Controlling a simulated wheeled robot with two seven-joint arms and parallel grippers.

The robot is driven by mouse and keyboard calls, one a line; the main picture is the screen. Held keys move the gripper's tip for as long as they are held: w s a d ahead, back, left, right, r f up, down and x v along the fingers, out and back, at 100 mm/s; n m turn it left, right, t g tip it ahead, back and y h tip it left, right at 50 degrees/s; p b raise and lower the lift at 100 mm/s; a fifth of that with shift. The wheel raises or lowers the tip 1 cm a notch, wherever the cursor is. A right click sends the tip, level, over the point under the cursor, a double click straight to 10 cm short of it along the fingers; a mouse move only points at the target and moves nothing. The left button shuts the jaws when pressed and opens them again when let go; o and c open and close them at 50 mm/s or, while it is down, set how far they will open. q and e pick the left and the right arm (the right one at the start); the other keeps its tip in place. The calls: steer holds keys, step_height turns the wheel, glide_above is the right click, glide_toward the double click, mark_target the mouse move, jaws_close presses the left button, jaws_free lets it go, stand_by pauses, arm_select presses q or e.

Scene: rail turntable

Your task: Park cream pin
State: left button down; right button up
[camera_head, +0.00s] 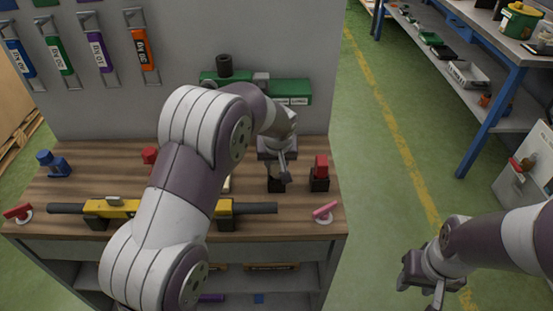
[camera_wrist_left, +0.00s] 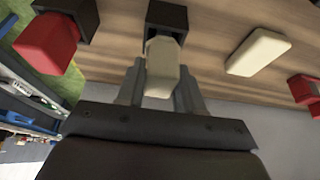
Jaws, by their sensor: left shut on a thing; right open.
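My left gripper (camera_head: 279,174) is shut on the cream pin (camera_wrist_left: 161,66), seen between its fingers in the left wrist view. The pin's far end is at a black socket (camera_wrist_left: 166,18), which also shows below the gripper in the head view (camera_head: 275,186). I cannot tell how deep the pin sits in the socket. A second cream block (camera_wrist_left: 258,52) lies on the wooden bench top (camera_head: 300,213); in the head view my left arm mostly hides it. My right gripper (camera_head: 430,287) is open and empty, off the bench over the floor at right.
A red pin (camera_head: 321,166) stands in a black socket right of my left gripper. A yellow bar (camera_head: 125,208) with dark ends lies along the bench front. A pink-red handle (camera_head: 325,210) is at the right corner. A blue piece (camera_head: 53,164) stands at left.

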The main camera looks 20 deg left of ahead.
arm_select(q)
steer(key=shift+f+b, duration=0.35)
steer(key=shift+f, duration=0.15)
steer(key=c, duration=0.6)
jaws_free()
steer(key=shift+c, duration=0.2)
steer(key=shift+r, duration=0.1)
steer(key=v, duration=1.2)
steer(key=shift+s+r+p, duration=0.15)
steer(key=shift+r+p, duration=0.15)
steer(key=shift+r, duration=0.05)
